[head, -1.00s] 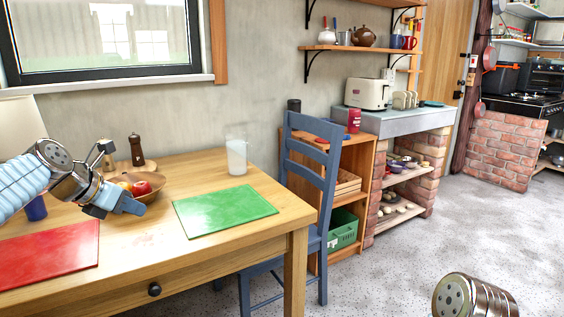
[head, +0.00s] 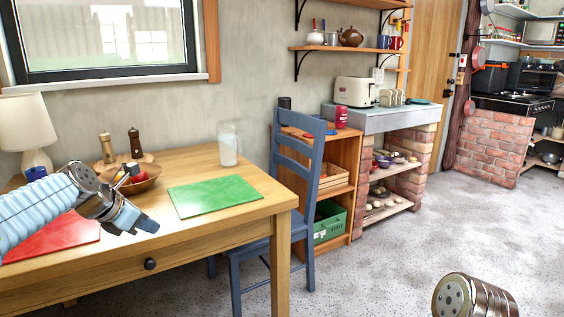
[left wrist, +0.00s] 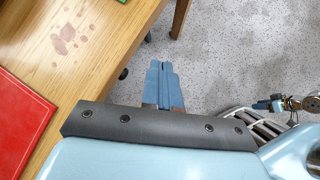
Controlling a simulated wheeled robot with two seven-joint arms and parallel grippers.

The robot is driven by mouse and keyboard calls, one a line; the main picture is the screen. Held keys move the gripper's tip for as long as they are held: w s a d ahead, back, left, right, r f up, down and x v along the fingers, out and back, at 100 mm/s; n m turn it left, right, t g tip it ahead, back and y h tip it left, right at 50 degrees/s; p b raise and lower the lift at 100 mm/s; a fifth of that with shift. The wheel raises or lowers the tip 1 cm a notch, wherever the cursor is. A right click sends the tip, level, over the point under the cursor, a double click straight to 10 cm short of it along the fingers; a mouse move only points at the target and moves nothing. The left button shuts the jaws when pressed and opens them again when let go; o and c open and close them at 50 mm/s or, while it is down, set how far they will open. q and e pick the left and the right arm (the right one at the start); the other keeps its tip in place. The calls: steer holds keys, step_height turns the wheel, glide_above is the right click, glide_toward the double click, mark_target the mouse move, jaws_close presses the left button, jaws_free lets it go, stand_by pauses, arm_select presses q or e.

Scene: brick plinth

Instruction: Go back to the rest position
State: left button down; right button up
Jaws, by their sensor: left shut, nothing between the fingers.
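My left gripper (head: 145,222) is in front of the bowl in the head view, over the front part of the wooden table (head: 200,240). Its blue fingers are shut with nothing between them. In the left wrist view the closed fingers (left wrist: 163,85) point past the table edge over the grey floor. A metal link of my right arm (head: 476,297) shows at the bottom right of the head view. What looks like my right gripper (left wrist: 268,104) shows small at the right of the left wrist view, too small to read its jaws.
The table holds a red board (head: 50,240), a green board (head: 214,195), a wooden bowl (head: 142,184) of fruit, a glass jug (head: 228,150), two mills and a lamp (head: 24,122). A blue chair (head: 308,200) stands at its right end. Floor at right is clear.

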arm_select(q)
steer(key=s+d+f+m+g, duration=0.1)
steer(key=s+d+f+m, duration=0.2)
steer(key=f, duration=0.8)
steer(key=s+d+f+m+g+y, duration=0.1)
steer(key=d+f+m+g, duration=0.15)
steer(key=f+m, duration=0.6)
steer(key=s+d+f+m, duration=0.1)
steer(key=d+f, duration=0.3)
steer(key=f, duration=1)
steer(key=s+d+f+m+g, duration=0.1)
steer(key=s+d+f+m, duration=0.2)
steer(key=s, duration=0.5)
steer(key=s+d+f+m+g+h, duration=0.1)
steer(key=s+d+f+m, duration=0.3)
steer(key=s+f+m, duration=0.2)
steer(key=s+d+f+m+g, duration=0.1)
steer(key=s+d+f+m, duration=0.3)
steer(key=s, duration=0.5)
steer(key=shift+s+f+m+h, duration=0.35)
steer(key=shift+f+m, duration=0.4)
steer(key=shift+f, duration=0.2)
steer(key=c, duration=1.8)
jaws_free()
